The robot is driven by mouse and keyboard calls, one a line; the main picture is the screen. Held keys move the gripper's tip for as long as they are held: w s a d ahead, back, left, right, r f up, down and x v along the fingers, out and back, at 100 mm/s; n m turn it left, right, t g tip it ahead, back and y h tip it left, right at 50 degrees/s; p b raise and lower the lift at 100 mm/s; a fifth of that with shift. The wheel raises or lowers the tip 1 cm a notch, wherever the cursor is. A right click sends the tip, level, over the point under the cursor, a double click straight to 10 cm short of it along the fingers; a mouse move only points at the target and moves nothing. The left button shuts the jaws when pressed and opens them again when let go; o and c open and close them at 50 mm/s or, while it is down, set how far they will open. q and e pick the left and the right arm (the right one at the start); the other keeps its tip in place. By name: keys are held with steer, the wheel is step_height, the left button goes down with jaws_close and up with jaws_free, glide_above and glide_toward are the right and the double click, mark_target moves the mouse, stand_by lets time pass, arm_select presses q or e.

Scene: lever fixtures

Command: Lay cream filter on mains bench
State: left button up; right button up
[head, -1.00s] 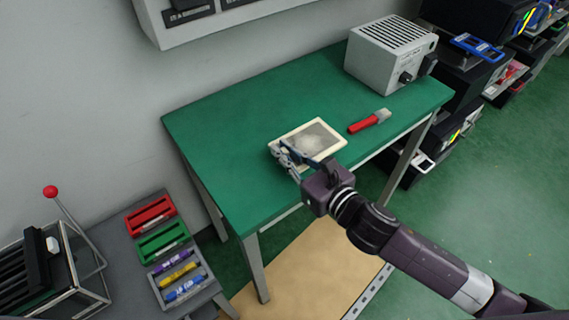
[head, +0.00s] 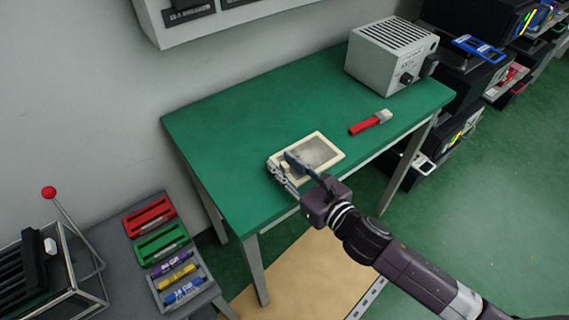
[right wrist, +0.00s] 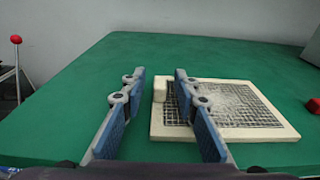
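The cream filter (head: 318,152), a square cream frame with a grey dusty mesh and a small block at one corner, lies flat on the green bench (head: 235,120) near its front edge. It also shows in the right wrist view (right wrist: 235,103). My right gripper (head: 280,160) is over the filter's left end. In the right wrist view its fingers (right wrist: 159,75) stand wide apart with nothing clamped between them. The small block shows between the fingers, beyond them, and the right finger covers part of the mesh. My left gripper is not in view.
A red-handled brush (head: 370,122) lies right of the filter. A grey vented box (head: 392,52) stands at the bench's back right. A grey side table (head: 120,260) with coloured trays and markers is at the left. The bench's left half is clear.

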steer(key=shift+r, duration=0.2)
steer(key=shift+s+d, duration=0.25)
steer(key=b+v, duration=0.1)
steer(key=v, duration=1)
steer(key=shift+b, duration=0.4)
steer(key=shift+s+r, duration=0.1)
steer(key=shift+s, duration=0.05)
